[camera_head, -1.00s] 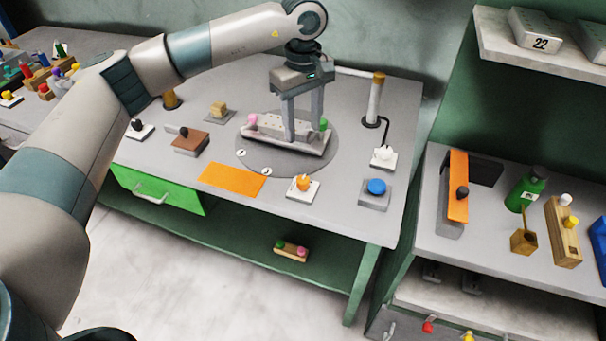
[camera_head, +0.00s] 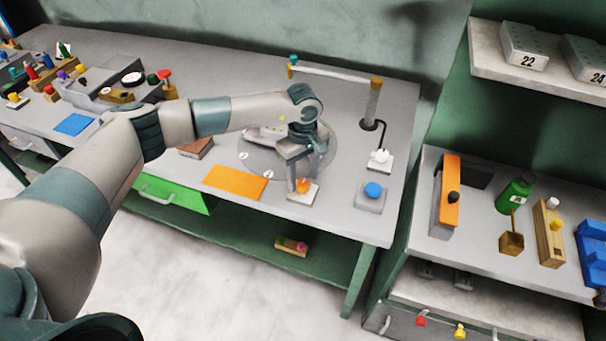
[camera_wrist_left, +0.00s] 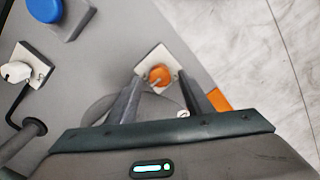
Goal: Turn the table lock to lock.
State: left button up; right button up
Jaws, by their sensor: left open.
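The table lock is an orange knob (camera_head: 302,186) on a white square plate (camera_head: 301,198), near the front edge of the table beside the grey turntable (camera_head: 250,165). My left gripper (camera_head: 299,183) is open and reaches down over the knob. In the left wrist view the orange knob (camera_wrist_left: 159,75) lies just past and between the two spread fingers (camera_wrist_left: 160,85). I cannot tell whether the fingers touch it. The turntable and the pale holder (camera_head: 265,133) on it are partly hidden by my left arm. My right gripper is not in view.
A blue button (camera_head: 373,190) and a white knob (camera_head: 380,156) stand to the right of the lock. An orange mat (camera_head: 235,181) lies to its left. A post with a horizontal bar (camera_head: 335,73) stands behind. A green drawer (camera_head: 170,194) is below.

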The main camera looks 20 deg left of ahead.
pick_arm(q)
jog(key=shift+f, duration=0.8)
jog(key=c, duration=1.1)
jog(key=shift+o, duration=0.2)
